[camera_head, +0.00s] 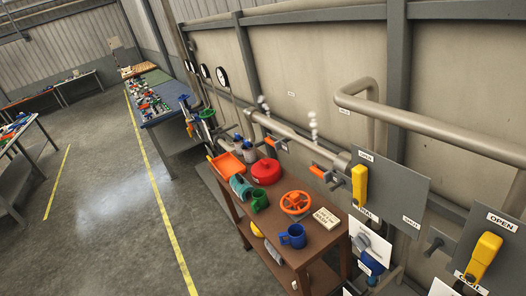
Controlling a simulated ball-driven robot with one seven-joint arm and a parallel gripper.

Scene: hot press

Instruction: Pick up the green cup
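The green cup (260,200) is a small dark-green mug on the top of a brown wooden table (318,248) right of the middle of the view. It sits toward the left edge of the tabletop, between a teal cylinder-like thing and a blue mug. It looks apart from the blue mug; I cannot tell whether it touches the teal thing. My gripper is not in view.
Around the cup are a blue mug (294,236), a red round pot (265,171), an orange valve wheel (295,202), a teal thing (240,186) and an orange tray (226,165). Pipes and yellow-handled panels (395,195) line the wall behind. Open floor (110,220) lies left.

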